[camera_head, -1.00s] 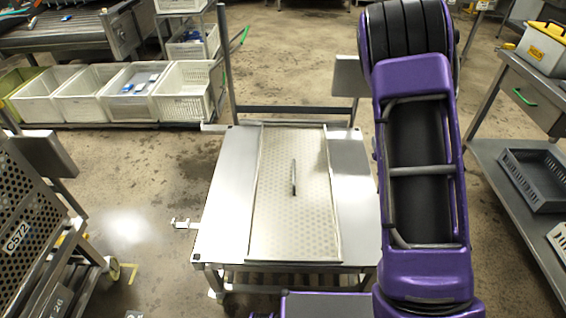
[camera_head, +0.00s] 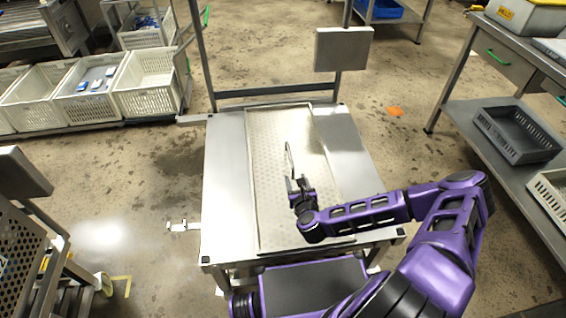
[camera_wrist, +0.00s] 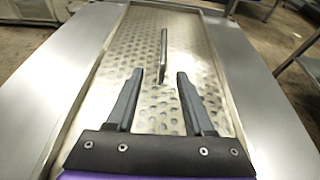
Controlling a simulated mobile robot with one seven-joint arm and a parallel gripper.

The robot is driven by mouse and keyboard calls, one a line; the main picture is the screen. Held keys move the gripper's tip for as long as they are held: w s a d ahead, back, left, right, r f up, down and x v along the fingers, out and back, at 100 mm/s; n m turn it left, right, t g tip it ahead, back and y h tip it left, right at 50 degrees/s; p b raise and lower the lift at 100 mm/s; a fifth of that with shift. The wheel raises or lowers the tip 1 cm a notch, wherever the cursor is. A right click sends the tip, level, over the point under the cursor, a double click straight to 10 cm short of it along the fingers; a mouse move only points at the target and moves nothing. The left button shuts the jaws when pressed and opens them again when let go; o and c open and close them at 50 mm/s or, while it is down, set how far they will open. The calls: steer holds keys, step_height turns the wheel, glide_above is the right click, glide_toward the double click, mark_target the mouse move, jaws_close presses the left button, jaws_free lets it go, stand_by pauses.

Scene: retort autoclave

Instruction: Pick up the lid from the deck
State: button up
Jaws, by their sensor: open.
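The lid (camera_head: 270,209) is a flat, rectangular, dimpled metal panel with raised edges. It lies on the steel deck (camera_head: 222,165) of a cart in the head view. An upright bar handle (camera_head: 289,160) stands at the lid's middle. My gripper (camera_head: 297,184) is over the lid, close to the near end of the handle. In the wrist view the lid (camera_wrist: 125,55) fills the middle. The handle (camera_wrist: 163,58) stands just beyond and between my open, empty fingers (camera_wrist: 157,78). I cannot tell the exact gap between fingertips and handle.
A grey box on a post (camera_head: 342,48) rises behind the deck. White crates (camera_head: 146,95) stand at the left. A steel table (camera_head: 490,118) with a dark crate (camera_head: 518,135) stands at the right. A perforated metal basket (camera_head: 20,250) is at the near left.

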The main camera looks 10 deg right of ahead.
mark_target(290, 156)
steer(key=b+x, duration=0.1)
steer(key=x, duration=1.1)
steer(key=shift+w+d+b, duration=0.1)
steer(key=shift+b, duration=0.2)
steer(key=shift+d+b+x, duration=0.15)
steer(key=shift+b+x, duration=0.1)
steer(key=shift+x, duration=1.05)
steer(key=shift+d+b+x, duration=0.1)
steer(key=shift+b+x, duration=0.1)
steer(key=shift+x, duration=1.15)
steer(key=shift+r, duration=0.1)
jaws_close()
steer(key=shift+r, duration=0.15)
